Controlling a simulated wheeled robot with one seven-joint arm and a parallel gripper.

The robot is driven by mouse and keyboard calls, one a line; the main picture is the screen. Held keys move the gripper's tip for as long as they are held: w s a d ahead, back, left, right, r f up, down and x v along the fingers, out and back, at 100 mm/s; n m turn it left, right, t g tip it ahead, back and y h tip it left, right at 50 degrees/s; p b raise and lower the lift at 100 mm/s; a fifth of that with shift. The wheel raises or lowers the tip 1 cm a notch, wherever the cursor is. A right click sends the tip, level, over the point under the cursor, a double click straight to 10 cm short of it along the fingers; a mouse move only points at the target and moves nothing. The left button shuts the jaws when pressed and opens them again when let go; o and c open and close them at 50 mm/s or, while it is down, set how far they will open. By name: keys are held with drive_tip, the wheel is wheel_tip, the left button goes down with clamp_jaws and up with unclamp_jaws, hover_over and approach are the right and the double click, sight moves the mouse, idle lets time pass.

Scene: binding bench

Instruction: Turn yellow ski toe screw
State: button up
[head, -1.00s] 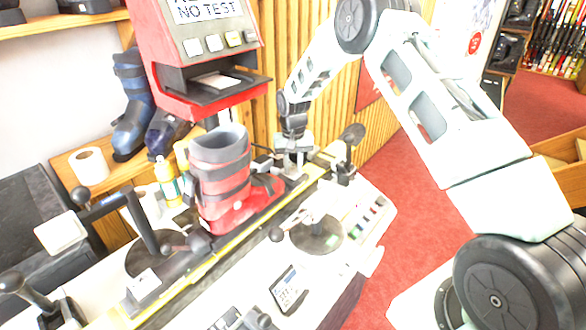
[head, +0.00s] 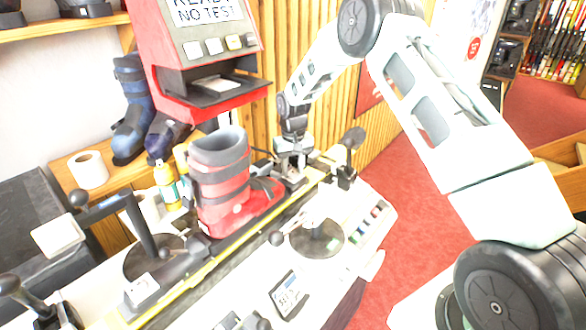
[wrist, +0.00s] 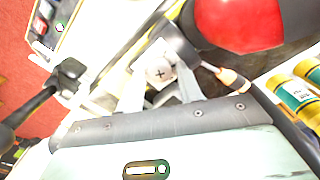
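A black ski with a yellow edge (head: 189,283) lies along the bench, with a red and grey boot (head: 222,182) standing on it. My gripper (head: 292,168) is low over the ski just past the boot's toe. In the wrist view, a pale screw head with a dark cross (wrist: 160,73) shows between and just beyond the fingers of my gripper (wrist: 158,88). The fingers are apart, with a gap on each side of the screw head. The red boot toe (wrist: 240,22) is close by. The screw is hidden in the head view.
A red tester with a screen (head: 210,50) stands behind the boot. A black lever clamp (head: 350,150) stands close to the right of my gripper. An orange-handled tool (wrist: 232,78) and yellow-capped bottles (wrist: 295,95) show in the wrist view. Red floor is free at right.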

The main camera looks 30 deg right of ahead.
sight(293, 172)
drive_tip(key=shift+o, duration=0.6)
wheel_tip(293, 172, up, 17)
drive_tip(key=b, duration=0.3)
drive_tip(key=shift+r+b, duration=0.2)
drive_tip(key=shift+b, duration=0.15)
